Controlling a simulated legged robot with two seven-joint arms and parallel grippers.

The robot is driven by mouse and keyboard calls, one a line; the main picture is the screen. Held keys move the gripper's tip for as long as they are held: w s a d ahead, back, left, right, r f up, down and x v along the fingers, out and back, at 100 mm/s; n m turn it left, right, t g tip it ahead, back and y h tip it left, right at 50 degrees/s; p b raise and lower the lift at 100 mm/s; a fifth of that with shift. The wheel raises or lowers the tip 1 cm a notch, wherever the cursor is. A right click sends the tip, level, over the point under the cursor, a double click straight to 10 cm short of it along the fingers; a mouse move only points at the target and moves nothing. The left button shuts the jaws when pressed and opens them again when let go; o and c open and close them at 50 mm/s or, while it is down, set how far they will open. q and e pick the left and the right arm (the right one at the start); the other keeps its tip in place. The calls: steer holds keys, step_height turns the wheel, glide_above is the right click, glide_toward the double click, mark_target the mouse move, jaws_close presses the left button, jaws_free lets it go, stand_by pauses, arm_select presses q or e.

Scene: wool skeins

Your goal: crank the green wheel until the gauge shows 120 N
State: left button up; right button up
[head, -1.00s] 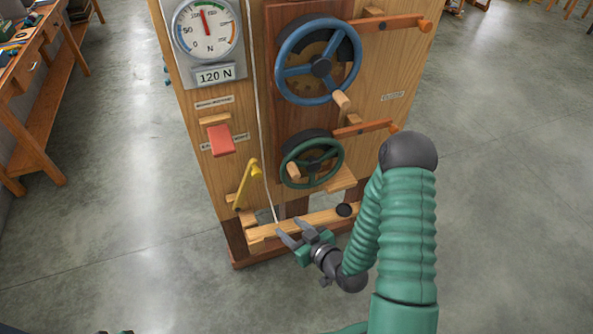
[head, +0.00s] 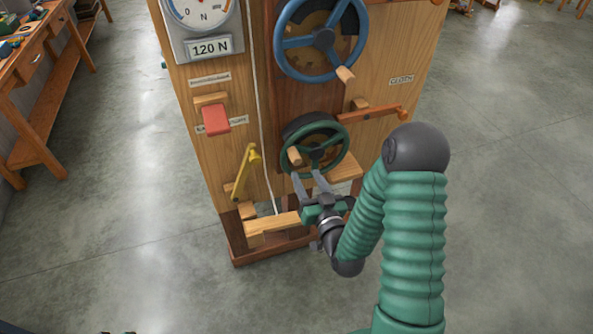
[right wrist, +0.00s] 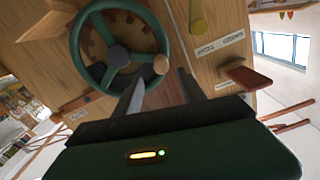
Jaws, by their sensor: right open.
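The green wheel (head: 343,158) is mounted low on the wooden panel, with a light wooden crank knob (head: 294,156) at its left side. My right gripper (head: 309,177) is open just below the wheel. In the right wrist view the wheel (right wrist: 82,56) and knob (right wrist: 161,64) show just beyond the two spread fingers (right wrist: 160,88), with nothing between them. The gauge (head: 203,12) is cut off at the top of the head view, so its reading cannot be told. A plate (head: 210,47) under it reads 120 N. My left gripper is not in view.
A larger blue wheel (head: 282,57) sits above the green one. An orange lever (head: 372,115) is at its right. A red paddle (head: 215,118) and a yellow lever (head: 242,172) are at left. A white cord (head: 262,110) runs down the panel. A wooden ledge (head: 272,226) is below.

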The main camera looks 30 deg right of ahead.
mark_target(298, 162)
steer(key=shift+p+x, duration=0.6)
steer(key=shift+x, duration=0.45)
steer(key=x, duration=0.5)
steer(key=shift+w+a, duration=0.15)
steer(key=shift+w, duration=0.7)
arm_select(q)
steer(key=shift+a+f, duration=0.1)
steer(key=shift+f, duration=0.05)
arm_select(e)
steer(key=shift+c, duration=0.5)
steer(key=shift+d, duration=0.25)
steer(key=shift+c, duration=1.2)
steer(key=shift+a, duration=0.1)
jaws_close()
